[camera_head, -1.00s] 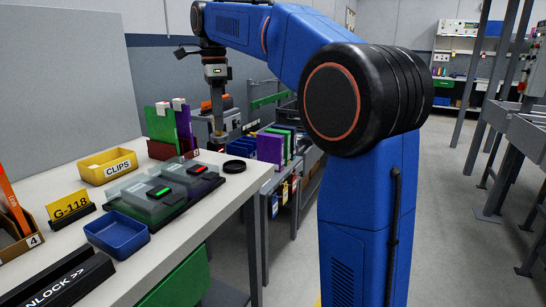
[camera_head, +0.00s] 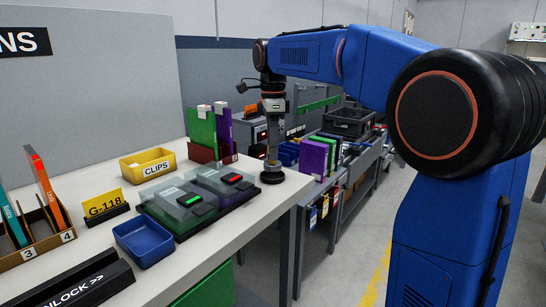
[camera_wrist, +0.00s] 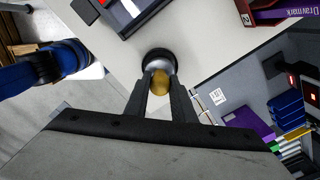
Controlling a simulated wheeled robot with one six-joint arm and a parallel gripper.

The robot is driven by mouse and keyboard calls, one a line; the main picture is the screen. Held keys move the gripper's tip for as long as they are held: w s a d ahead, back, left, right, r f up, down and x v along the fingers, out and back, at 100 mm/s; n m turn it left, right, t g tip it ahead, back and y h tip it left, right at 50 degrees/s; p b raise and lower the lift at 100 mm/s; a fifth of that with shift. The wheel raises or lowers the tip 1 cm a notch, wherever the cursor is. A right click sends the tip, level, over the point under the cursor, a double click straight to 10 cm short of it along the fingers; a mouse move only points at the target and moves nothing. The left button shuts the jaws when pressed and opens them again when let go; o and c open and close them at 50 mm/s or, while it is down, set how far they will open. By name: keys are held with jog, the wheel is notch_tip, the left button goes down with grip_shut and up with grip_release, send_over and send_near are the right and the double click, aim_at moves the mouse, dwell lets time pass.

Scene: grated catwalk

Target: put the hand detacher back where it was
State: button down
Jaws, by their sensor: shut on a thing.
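My gripper (camera_head: 273,138) points straight down at the table's right corner and is shut on the hand detacher (camera_head: 272,160). In the wrist view the detacher (camera_wrist: 160,82) shows a golden body and a silvery part between my fingertips (camera_wrist: 161,90). Directly beneath it is a round black holder (camera_head: 271,178) near the table edge; its dark ring (camera_wrist: 160,56) also shows around the detacher's far end in the wrist view. The detacher looks upright. I cannot tell whether its lower end touches the holder.
Clear-lidded boxes (camera_head: 192,202) with lit displays stand just left of the holder. Behind them are a yellow CLIPS bin (camera_head: 148,165) and upright green and purple folders (camera_head: 202,130). A lower bench with binders (camera_head: 314,158) stands beyond the table's right edge.

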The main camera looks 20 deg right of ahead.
jog(key=shift+f, duration=1.4)
jog(key=shift+f, duration=0.15)
jog(key=c, duration=1.5)
grip_release()
notch_tip(320, 180, up, 12)
jog(key=shift+r, duration=0.15)
jog(key=shift+s, duration=0.1)
